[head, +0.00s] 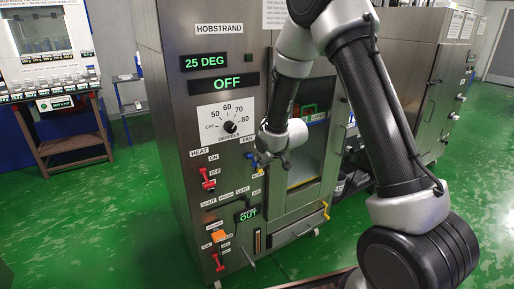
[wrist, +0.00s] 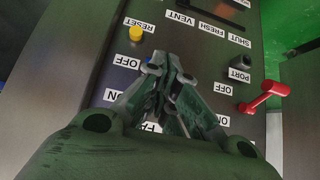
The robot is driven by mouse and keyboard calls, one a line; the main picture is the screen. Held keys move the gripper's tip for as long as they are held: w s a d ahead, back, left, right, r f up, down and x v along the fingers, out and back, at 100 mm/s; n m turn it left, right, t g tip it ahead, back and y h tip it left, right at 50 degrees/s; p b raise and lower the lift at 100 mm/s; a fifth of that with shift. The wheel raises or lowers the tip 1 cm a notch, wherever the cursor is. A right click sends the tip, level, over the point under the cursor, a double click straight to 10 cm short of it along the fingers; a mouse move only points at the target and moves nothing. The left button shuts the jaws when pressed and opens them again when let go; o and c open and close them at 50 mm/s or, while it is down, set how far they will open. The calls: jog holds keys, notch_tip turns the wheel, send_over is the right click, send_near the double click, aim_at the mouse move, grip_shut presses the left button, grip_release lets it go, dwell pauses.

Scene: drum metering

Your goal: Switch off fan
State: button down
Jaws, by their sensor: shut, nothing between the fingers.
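The FAN label (head: 247,139) is on the steel oven's front panel, right of the HEAT label in the head view. A small blue part (head: 254,161) shows below it, beside my gripper (head: 262,160); it seems to be the fan switch. My fingers are shut and empty, close to the panel.
The red heat lever (wrist: 265,96) is beside the fan area. A yellow button (wrist: 136,34) sits by the RESET label. The display reads OFF (head: 236,83), above a dial (head: 230,127). A yellow door handle (head: 325,210) is lower right. Green floor is open at left.

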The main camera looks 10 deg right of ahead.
jog(key=f, duration=0.2)
jog(key=shift+s+f, duration=0.2)
jog(key=shift+f, duration=0.1)
jog(key=shift+r, duration=0.15)
jog(key=shift+r, duration=0.65)
jog(key=shift+s+r, duration=0.1)
